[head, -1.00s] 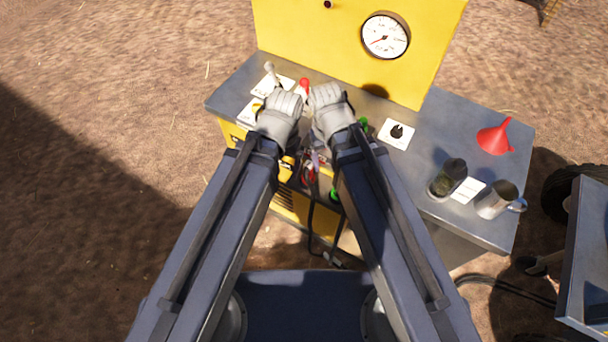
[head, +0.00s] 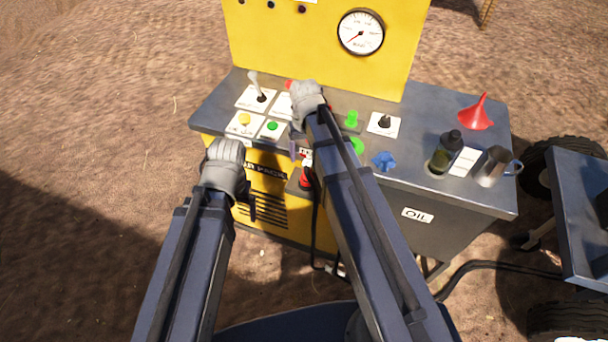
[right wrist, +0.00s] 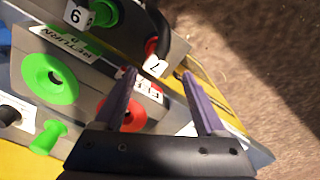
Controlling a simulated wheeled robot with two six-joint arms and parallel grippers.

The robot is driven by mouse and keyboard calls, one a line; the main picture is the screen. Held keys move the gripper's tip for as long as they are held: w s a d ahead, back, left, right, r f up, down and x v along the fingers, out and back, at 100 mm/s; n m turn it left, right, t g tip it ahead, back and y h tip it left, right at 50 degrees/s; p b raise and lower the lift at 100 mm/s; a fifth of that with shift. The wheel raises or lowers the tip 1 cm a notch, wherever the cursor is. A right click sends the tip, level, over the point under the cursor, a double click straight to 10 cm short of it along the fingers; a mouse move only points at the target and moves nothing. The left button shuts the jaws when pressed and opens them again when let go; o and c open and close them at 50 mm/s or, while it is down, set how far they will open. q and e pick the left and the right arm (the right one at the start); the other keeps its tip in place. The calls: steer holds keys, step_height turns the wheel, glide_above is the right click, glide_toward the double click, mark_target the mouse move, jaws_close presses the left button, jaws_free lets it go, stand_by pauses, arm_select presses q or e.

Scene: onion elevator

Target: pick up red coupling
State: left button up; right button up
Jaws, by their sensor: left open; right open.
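The red coupling (head: 306,178) sits low at the front of the yellow console, a dark hose hanging from it. In the right wrist view, red on a part (right wrist: 151,46) at a black hose end shows beside a tag marked 7. My right gripper (right wrist: 159,74) is open and empty, its fingertips close to that tag; I cannot tell the exact gap. A red port (right wrist: 128,116) lies partly behind one finger. In the head view the right hand (head: 306,108) hides part of the panel. My left gripper (head: 250,205) is open, left of the coupling, before the console front.
A green port (right wrist: 50,78) and a green coupling (right wrist: 104,13) tagged 9 are close by. The console top holds a lever (head: 254,84), green knob (head: 351,119), dark bottle (head: 447,152), metal jug (head: 494,167) and red funnel (head: 476,112). A cart stands at right.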

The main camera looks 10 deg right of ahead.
mark_target(307, 170)
step_height(307, 170, down, 3)
steer(key=shift+r+b, duration=0.2)
steer(key=shift+b, duration=0.9)
steer(key=f+b, duration=0.5)
steer(key=shift+s+d+f, duration=0.1)
steer(key=shift+s+d, duration=0.15)
steer(key=shift+d, duration=0.1)
jaws_close()
